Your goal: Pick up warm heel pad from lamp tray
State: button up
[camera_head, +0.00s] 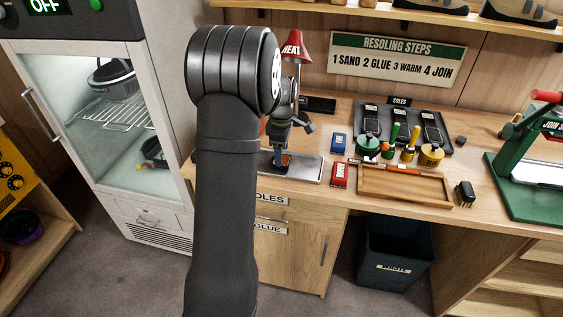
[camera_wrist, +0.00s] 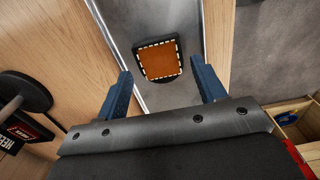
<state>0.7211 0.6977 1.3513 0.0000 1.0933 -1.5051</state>
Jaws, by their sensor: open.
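The heel pad (camera_wrist: 159,60) is orange-brown with a dark edge and a pale dashed border. It lies flat on the grey metal lamp tray (camera_wrist: 185,97). In the head view a small orange part of the pad (camera_head: 287,157) shows beside my fingers, on the lamp tray (camera_head: 311,172). My gripper (camera_head: 281,164) points down over it. In the wrist view my gripper (camera_wrist: 164,74) is open, with one blue finger to each side of the pad and nothing between them. I cannot tell the exact height of the fingertips above the tray.
The red heat lamp (camera_head: 292,47) stands behind my wrist. A blue box (camera_head: 339,143), a red box (camera_head: 340,175) and a wooden tray (camera_head: 400,187) lie to the right. The soles tray (camera_head: 455,143) is further back. A glass-door cabinet (camera_head: 122,100) stands left.

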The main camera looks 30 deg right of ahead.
jog(key=shift+f, duration=1.3)
jog(key=c, duration=0.8)
jog(key=shift+r, duration=0.1)
